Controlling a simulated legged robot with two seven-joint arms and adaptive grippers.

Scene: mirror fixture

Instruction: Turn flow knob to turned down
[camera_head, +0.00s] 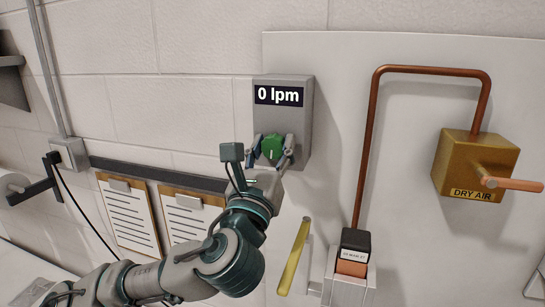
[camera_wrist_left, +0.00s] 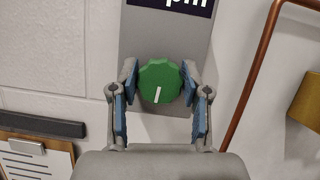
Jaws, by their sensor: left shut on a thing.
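The green flow knob (camera_head: 272,146) sits on the front of a grey wall box (camera_head: 293,105) whose display reads "0 lpm". My left gripper (camera_head: 272,150) is at the knob, with one finger on each side of it. In the left wrist view the knob (camera_wrist_left: 160,82) shows a white pointer mark aimed down and slightly left. The fingers of the left gripper (camera_wrist_left: 160,95) are shut on the knob's sides. My right gripper is not in view.
A brass "DRY AIR" box (camera_head: 470,168) with a copper handle is at the right, joined to a copper pipe (camera_head: 370,140). A yellow lever (camera_head: 293,258) and a black-and-orange block (camera_head: 353,250) are below the grey box. Clipboards (camera_head: 130,215) hang at the left.

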